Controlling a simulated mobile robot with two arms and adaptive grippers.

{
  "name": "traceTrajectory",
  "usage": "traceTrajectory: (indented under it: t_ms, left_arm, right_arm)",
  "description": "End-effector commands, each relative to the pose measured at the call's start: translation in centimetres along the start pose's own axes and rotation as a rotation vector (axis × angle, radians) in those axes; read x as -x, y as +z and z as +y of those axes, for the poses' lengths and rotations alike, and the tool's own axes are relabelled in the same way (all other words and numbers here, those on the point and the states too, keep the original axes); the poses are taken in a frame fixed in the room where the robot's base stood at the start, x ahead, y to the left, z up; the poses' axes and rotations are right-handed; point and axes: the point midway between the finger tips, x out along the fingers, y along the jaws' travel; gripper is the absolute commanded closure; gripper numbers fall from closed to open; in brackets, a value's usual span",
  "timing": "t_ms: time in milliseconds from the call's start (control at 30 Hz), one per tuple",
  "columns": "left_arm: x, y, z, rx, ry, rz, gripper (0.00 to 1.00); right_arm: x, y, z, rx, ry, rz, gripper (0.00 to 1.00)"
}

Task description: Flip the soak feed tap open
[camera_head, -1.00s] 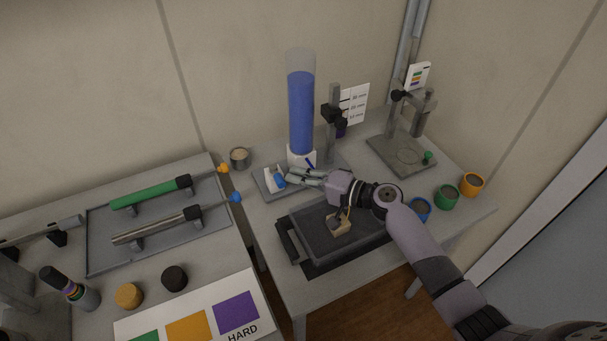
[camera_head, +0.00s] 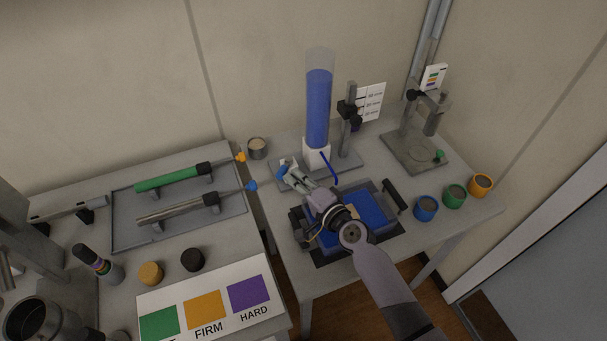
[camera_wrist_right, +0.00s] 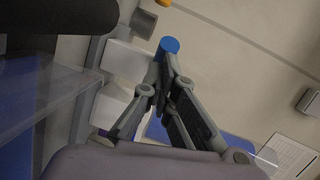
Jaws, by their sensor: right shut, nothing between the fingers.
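The blue-tipped tap handle (camera_head: 281,172) is beside the white base (camera_head: 316,153) of the clear column of blue liquid (camera_head: 318,108). My right gripper (camera_head: 288,178) is shut and empty, its fingertips at the blue tip, touching or very close. The right wrist view also shows the blue tip (camera_wrist_right: 169,45) just beyond the shut fingertips (camera_wrist_right: 168,64). A thin blue line (camera_head: 329,166) slants down from the white base towards the tray. The tray (camera_head: 389,228) holds a blue surface like liquid (camera_head: 369,209). My left gripper is not in view.
Blue (camera_head: 425,209), green (camera_head: 454,196) and orange (camera_head: 480,185) cups stand at the right. A grey stand (camera_head: 414,151) is behind them. A small metal cup (camera_head: 257,148) is left of the column. A second table with tools on a rack (camera_head: 122,233) is at the left.

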Motion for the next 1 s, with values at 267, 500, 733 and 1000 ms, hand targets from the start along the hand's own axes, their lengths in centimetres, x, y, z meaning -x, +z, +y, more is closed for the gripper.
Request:
traceTrajectory:
  t_ms: [267, 500, 733, 1000]
  left_arm:
    - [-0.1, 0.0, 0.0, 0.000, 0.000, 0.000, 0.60]
    - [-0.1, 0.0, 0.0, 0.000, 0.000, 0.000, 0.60]
    - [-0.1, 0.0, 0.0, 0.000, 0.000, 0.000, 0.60]
    - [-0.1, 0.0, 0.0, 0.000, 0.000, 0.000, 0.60]
  right_arm:
    - [-0.8, 1.5, -0.3, -0.001, -0.001, -0.002, 1.00]
    - [-1.3, 2.2, -0.5, -0.001, -0.001, -0.002, 1.00]
    - [-1.5, 2.4, -0.5, 0.000, 0.000, -0.002, 1.00]
    - [-1.6, 2.5, -0.6, 0.000, 0.000, -0.002, 1.00]
